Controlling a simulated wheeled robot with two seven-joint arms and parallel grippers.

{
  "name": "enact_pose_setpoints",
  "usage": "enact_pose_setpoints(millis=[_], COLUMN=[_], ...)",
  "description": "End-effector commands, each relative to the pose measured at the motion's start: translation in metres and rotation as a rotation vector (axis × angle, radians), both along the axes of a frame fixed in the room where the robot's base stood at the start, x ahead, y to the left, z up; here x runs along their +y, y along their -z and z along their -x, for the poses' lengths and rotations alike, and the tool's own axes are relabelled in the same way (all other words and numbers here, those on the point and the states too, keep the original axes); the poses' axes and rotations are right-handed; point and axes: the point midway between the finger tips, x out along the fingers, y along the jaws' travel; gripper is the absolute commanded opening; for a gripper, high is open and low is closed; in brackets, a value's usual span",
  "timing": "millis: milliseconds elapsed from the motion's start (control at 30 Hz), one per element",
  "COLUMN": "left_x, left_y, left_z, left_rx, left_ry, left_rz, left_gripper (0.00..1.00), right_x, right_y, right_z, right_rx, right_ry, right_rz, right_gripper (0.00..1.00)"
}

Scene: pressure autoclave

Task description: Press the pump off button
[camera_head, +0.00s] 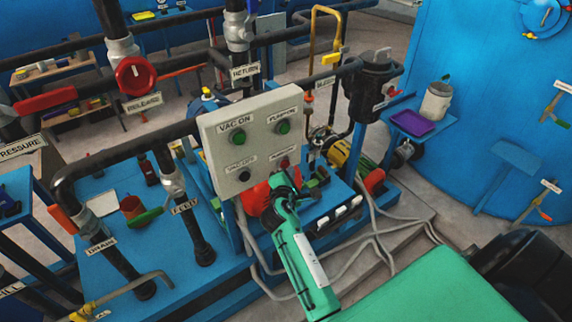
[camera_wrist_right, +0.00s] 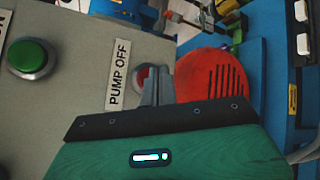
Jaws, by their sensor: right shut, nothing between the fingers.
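The pale grey control panel (camera_head: 247,125) stands in the middle of the head view with two green buttons on top and a black and a red one below. The red pump off button (camera_head: 284,163) is at the lower right of the panel. In the right wrist view the button (camera_wrist_right: 138,76) shows beside its "PUMP OFF" label (camera_wrist_right: 118,74), partly hidden by my fingers. My right gripper (camera_head: 283,176) is shut and empty, its fingertips (camera_wrist_right: 155,74) right at the button. I cannot tell whether they touch it. My left gripper is not in view.
The green pump on button (camera_head: 283,127) is just above, and the vac on button (camera_head: 239,137) is to its left. A red ribbed motor cover (camera_wrist_right: 212,78) sits right beside my fingers. Pipes and a blue tank (camera_head: 480,120) surround the panel.

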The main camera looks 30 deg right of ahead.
Motion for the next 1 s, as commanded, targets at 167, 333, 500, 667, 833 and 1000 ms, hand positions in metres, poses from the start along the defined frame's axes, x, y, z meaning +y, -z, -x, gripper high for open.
enact_pose_setpoints(millis=[167, 333, 500, 667, 833, 1000], left_x=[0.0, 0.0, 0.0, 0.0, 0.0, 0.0], left_y=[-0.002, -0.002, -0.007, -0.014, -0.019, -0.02], left_z=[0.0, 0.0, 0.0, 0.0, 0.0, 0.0], left_rx=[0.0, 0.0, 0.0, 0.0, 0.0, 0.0], left_ry=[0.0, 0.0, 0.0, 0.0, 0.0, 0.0], left_rz=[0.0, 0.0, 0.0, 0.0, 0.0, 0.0], left_gripper=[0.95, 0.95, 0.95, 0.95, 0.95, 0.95], right_x=[0.0, 0.0, -0.001, -0.002, -0.004, -0.004], right_y=[0.0, 0.0, -0.001, -0.001, -0.001, 0.0], right_z=[0.004, 0.004, 0.013, 0.03, 0.046, 0.053], right_rx=[0.001, 0.001, 0.002, 0.002, 0.002, 0.001], right_ry=[0.0, 0.0, 0.0, 0.0, 0.0, 0.0], right_rz=[0.001, 0.001, 0.001, 0.001, 0.001, 0.001], right_gripper=[0.0, 0.0, 0.0, 0.0, 0.0, 0.0])
